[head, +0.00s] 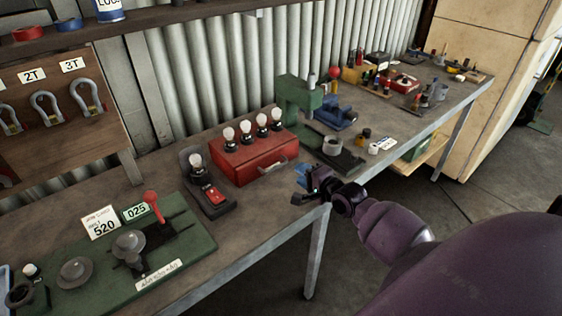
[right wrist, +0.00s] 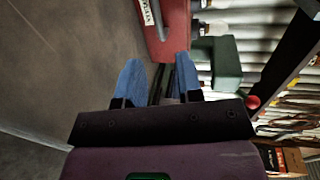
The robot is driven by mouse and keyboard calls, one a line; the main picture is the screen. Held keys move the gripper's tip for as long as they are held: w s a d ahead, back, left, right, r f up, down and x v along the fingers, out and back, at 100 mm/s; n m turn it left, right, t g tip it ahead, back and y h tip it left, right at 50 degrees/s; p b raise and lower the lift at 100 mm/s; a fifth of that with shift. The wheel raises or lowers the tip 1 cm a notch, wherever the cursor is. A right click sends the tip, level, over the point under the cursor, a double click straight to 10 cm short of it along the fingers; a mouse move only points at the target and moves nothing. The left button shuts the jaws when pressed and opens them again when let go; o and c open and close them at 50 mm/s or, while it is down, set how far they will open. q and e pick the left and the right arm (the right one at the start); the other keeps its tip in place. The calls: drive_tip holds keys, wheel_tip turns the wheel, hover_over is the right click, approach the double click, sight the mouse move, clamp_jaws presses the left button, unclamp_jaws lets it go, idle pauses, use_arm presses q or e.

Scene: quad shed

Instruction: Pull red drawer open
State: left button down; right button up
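The red drawer (head: 236,170) is a red box on the workbench, with several white bulbs on top and a metal handle (head: 274,168) on its front. The drawer looks closed. In the right wrist view the red drawer (right wrist: 176,36) is at the top, with its pale handle (right wrist: 158,20) and a white label. My right gripper (head: 306,177) is at the bench's front edge, to the right of the handle and apart from it. In the right wrist view its blue fingers (right wrist: 158,78) are spread with nothing held between them. My left gripper is not in view.
A single-bulb unit with a red switch (head: 211,194) stands left of the drawer. A green machine (head: 298,100) and a dark block stand to its right. A green board (head: 195,238) with dials lies at front left. Small items fill the far bench. Floor in front is clear.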

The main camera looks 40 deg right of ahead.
sight(283, 163)
drive_tip(key=x, duration=0.9)
drive_tip(key=shift+w, duration=0.15)
drive_tip(key=shift+f, duration=0.1)
clamp_jaws()
